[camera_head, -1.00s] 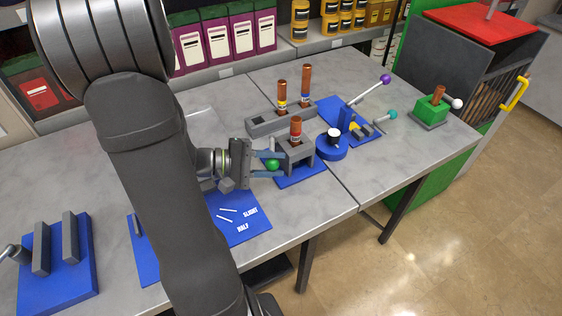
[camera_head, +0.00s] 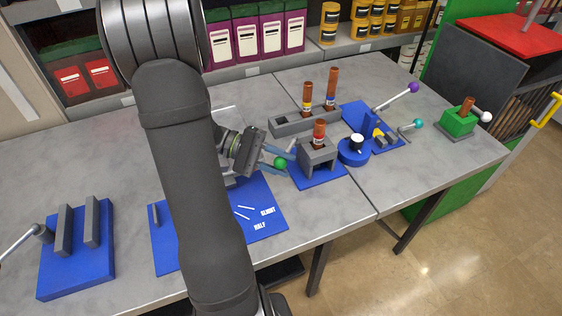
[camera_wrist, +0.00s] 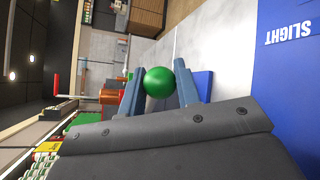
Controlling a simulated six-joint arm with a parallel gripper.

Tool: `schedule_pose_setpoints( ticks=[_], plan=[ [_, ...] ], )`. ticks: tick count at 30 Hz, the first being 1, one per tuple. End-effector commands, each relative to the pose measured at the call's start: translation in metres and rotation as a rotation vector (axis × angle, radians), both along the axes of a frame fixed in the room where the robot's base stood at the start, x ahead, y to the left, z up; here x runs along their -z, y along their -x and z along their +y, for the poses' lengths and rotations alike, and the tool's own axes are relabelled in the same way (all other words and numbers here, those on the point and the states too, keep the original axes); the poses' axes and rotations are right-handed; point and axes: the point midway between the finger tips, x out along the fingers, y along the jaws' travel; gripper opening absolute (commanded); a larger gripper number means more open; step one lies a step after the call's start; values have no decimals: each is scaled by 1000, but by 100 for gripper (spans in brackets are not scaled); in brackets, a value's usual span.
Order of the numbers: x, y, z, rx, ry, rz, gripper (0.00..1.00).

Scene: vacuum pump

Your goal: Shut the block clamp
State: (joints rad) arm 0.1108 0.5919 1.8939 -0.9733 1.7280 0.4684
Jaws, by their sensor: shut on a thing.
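The block clamp (camera_head: 318,155) is a grey block on a blue base, right of my gripper, in the head view. A copper-brown tube (camera_head: 319,131) stands upright in its top. My gripper (camera_head: 281,160) is shut on a green ball knob (camera_head: 281,163), just left of the block. In the wrist view the green ball (camera_wrist: 158,82) sits between the two blue-grey fingers (camera_wrist: 158,88). The knob's link to the clamp is hidden by the fingers, so I cannot tell how far the clamp is closed.
A grey rack (camera_head: 288,124) with brown tubes stands behind the clamp. A round blue fixture (camera_head: 353,153) and a purple-knobbed lever (camera_head: 413,88) are to the right. A lettered blue plate (camera_head: 262,225) lies in front. A blue-based vise (camera_head: 77,265) stands far left.

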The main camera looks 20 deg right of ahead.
Motion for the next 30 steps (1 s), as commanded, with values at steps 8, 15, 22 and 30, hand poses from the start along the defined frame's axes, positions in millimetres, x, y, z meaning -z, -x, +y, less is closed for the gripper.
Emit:
schedule_pose_setpoints(
  ticks=[8, 15, 22, 30],
  plan=[
    [1, 1, 0, 0, -2, 1, 51],
    [0, 0, 0, -1, -1, 0, 51],
    [-4, -14, 16, -4, -1, -1, 51],
    [-16, -50, 60, -5, -1, -2, 51]
  ],
)
